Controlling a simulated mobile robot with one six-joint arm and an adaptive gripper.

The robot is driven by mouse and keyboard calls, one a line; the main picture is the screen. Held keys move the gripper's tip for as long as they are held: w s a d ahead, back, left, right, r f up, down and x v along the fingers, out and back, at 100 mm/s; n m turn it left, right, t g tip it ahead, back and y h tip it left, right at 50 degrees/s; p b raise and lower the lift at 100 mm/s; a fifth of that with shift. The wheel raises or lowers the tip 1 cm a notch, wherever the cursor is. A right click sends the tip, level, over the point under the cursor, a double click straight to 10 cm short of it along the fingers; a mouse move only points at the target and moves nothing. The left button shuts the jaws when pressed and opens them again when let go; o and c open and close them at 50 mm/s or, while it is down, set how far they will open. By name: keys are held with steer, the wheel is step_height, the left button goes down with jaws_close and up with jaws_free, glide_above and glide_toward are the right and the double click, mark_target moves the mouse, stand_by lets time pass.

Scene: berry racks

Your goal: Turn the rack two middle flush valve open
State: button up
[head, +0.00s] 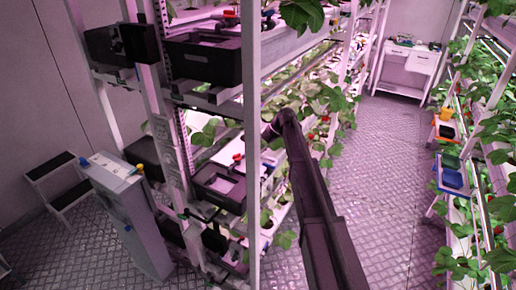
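A small red valve handle (237,157) shows at the middle level of the near rack (252,120), just above a black tray (219,187). Whether it is turned open or shut is too small to tell. I cannot tell which rack is rack two. My arm reaches up from the bottom edge to beside the rack's front post, right of the middle handle. My gripper is not visible.
A grey cabinet (128,215) and a black-topped step stool (60,180) stand at left. The aisle floor (385,190) is clear. Another planted rack with an orange-edged tray (446,130) and a blue tray (453,180) lines the right. A white table (405,68) stands at the far end.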

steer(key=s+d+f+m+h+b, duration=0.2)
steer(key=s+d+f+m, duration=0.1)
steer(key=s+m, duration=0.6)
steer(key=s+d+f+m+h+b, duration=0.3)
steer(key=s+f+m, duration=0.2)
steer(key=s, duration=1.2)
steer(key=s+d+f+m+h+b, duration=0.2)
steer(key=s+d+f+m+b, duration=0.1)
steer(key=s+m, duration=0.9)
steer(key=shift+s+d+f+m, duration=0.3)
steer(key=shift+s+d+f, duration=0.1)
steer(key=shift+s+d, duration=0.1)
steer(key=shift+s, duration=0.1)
